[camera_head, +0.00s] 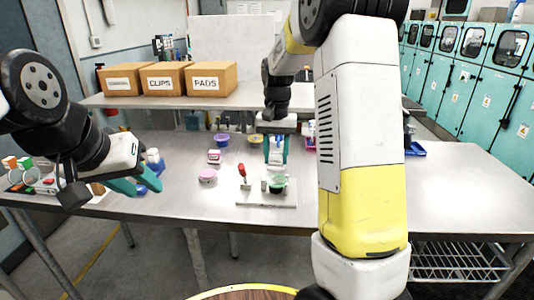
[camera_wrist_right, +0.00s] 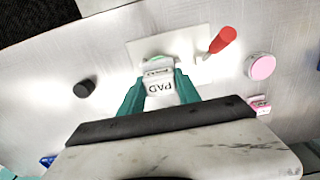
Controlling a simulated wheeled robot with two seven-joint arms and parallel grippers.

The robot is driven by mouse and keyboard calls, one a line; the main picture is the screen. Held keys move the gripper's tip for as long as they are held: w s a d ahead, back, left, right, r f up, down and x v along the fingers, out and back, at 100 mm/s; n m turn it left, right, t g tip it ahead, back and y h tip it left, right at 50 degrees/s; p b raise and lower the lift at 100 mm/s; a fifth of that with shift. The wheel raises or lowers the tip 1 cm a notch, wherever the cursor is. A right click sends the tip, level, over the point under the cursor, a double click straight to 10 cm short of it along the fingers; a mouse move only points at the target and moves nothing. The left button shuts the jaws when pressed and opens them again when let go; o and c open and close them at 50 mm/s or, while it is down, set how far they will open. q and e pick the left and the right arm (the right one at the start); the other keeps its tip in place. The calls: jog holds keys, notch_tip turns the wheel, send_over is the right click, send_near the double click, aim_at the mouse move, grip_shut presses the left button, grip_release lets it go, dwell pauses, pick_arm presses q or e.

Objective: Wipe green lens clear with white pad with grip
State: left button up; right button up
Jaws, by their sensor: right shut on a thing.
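The green lens (camera_head: 277,181) sits on a small stand on a pale board (camera_head: 254,199) on the table, and its green edge shows in the right wrist view (camera_wrist_right: 160,58). My right gripper (camera_head: 276,157) is just above the lens, shut on the white pad's grip, which is lettered "PAD" (camera_wrist_right: 159,89). The pad's underside and most of the lens face are hidden in the wrist view, so I cannot tell whether they touch. My left gripper (camera_head: 148,182) hangs over the table's left part, empty, with its teal fingers seen from the side.
A red-handled item (camera_head: 242,171) stands on the board, left of the lens. A pink round tub (camera_head: 208,176) is further left. Purple (camera_head: 221,139) and yellow tubs stand behind. Labelled cardboard boxes (camera_head: 158,77) are on the rear shelf.

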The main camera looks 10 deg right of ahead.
aim_at(276, 167)
notch_tip(276, 167, down, 4)
jog(key=shift+f, duration=0.15)
jog(key=shift+w+f, duration=0.1)
jog(key=shift+f, duration=0.25)
jog(key=shift+w+d+r, duration=0.1)
jog(key=shift+w+d, duration=0.2)
jog(key=shift+w, duration=0.65)
jog(key=shift+w+d, duration=0.25)
jog(key=shift+w, duration=0.65)
jog(key=shift+f, duration=0.7)
jog(key=shift+s, duration=0.15)
jog(key=shift+s+a+f, duration=0.1)
jog(key=shift+s+a, duration=0.2)
jog(key=shift+s, duration=0.65)
jog(key=shift+s+a, duration=0.25)
jog(key=shift+s, duration=0.65)
jog(key=shift+d, duration=0.1)
jog(key=shift+d+r, duration=0.15)
jog(key=shift+r, duration=0.05)
jog(key=shift+w, duration=0.1)
